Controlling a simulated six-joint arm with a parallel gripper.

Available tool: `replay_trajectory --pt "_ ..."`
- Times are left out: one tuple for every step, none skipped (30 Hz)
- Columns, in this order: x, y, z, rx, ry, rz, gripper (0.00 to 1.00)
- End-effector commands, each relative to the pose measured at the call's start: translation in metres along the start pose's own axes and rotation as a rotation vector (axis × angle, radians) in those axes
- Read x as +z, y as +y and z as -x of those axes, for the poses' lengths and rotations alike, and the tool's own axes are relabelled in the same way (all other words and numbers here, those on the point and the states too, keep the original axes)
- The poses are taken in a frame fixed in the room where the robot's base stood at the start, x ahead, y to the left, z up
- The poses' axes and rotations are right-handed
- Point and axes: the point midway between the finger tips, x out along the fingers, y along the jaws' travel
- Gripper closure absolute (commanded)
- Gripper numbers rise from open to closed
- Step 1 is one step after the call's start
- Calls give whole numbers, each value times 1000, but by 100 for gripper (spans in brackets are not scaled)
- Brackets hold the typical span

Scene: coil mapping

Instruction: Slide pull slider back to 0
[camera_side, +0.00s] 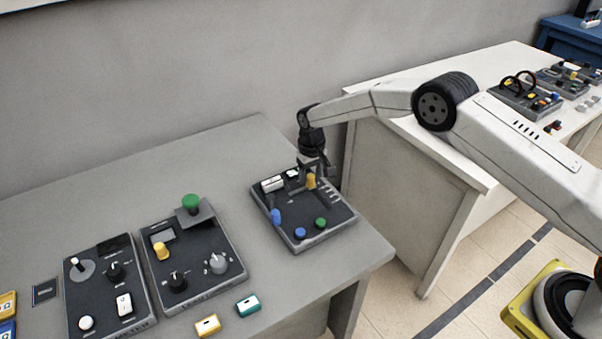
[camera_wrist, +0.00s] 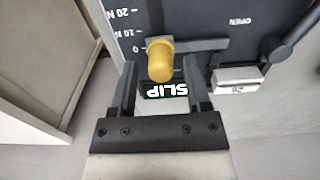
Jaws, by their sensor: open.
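The slider's yellow knob (camera_wrist: 160,60) stands on a grey crossbar beside the white scale marks in the wrist view. The bar lies close to the 0 mark, below the 10 N and 20 N marks. My gripper (camera_wrist: 160,76) is open, with one finger on each side of the knob near the fingertips. I cannot tell whether either finger touches it. In the side view the yellow knob (camera_side: 311,181) is on the right dark panel (camera_side: 285,219), directly under my gripper (camera_side: 314,171). A label reading "SLIP" shows between the fingers.
The same panel carries a blue handle (camera_side: 276,216), a blue button (camera_side: 300,233) and a green button (camera_side: 320,223). A black lever (camera_wrist: 290,38) is right of the knob. Another panel with a green knob (camera_side: 190,203) stands to the left.

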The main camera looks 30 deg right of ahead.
Motion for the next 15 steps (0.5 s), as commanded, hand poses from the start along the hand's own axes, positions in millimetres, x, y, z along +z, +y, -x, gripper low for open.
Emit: replay_trajectory --pt "0 0 2 0 1 0 38" --pt "0 0 3 0 1 0 38" --pt "0 0 5 0 1 0 38" --pt "0 0 6 0 1 0 38" --pt "0 0 8 0 1 0 38" --pt "0 0 11 0 2 0 38" --pt "0 0 12 0 1 0 38" --pt "0 0 14 0 1 0 38" --pt "0 0 16 0 1 0 38" --pt "0 0 18 0 1 0 38" --pt "0 0 20 0 1 0 38" --pt "0 0 22 0 1 0 38" --pt "0 0 24 0 1 0 38" --pt "0 0 25 0 1 0 38" --pt "0 0 27 0 1 0 38"
